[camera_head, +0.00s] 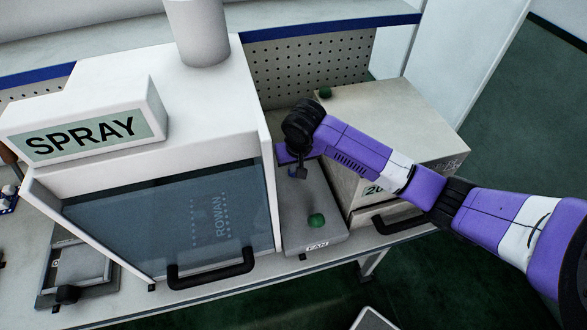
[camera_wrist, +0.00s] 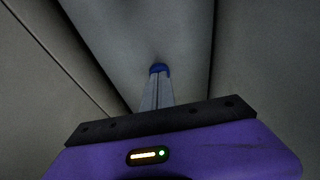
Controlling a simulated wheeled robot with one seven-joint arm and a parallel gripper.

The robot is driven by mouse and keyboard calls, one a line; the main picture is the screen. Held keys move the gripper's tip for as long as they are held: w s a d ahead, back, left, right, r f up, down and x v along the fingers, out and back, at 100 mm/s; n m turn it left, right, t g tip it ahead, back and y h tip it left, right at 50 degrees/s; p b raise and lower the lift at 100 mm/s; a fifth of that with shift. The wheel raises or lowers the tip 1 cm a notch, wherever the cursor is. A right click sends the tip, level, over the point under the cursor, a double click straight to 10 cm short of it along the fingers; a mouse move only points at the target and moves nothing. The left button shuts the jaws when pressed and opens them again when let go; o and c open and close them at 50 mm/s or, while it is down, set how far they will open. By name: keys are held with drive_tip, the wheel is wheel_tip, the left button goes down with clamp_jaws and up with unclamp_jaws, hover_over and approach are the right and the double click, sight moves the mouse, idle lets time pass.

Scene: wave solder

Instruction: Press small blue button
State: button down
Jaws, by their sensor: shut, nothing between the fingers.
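The small blue button (camera_wrist: 159,68) shows in the wrist view just beyond my fingertips, on a grey surface. In the head view it is mostly hidden behind my gripper; only a hint of blue shows there. My gripper (camera_wrist: 157,80) is shut and empty, with its fingertips overlapping the button's near edge in the picture. I cannot tell whether they touch it. In the head view my gripper (camera_head: 299,173) points down over the grey control box (camera_head: 328,238), between the spray machine and a beige box.
A larger green button (camera_head: 316,221) sits nearer the front of the control box. The white spray machine (camera_head: 200,110), with a glass front and black handle (camera_head: 212,275), stands close on the left. The beige box (camera_head: 420,125) stands close on the right, with a green knob (camera_head: 325,92) on top.

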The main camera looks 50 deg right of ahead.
wheel_tip(320, 180, up, 4)
drive_tip(key=p, duration=0.4)
drive_tip(key=shift+r, duration=0.15)
drive_tip(key=shift+r+p, duration=0.35)
drive_tip(key=shift+r, duration=0.55)
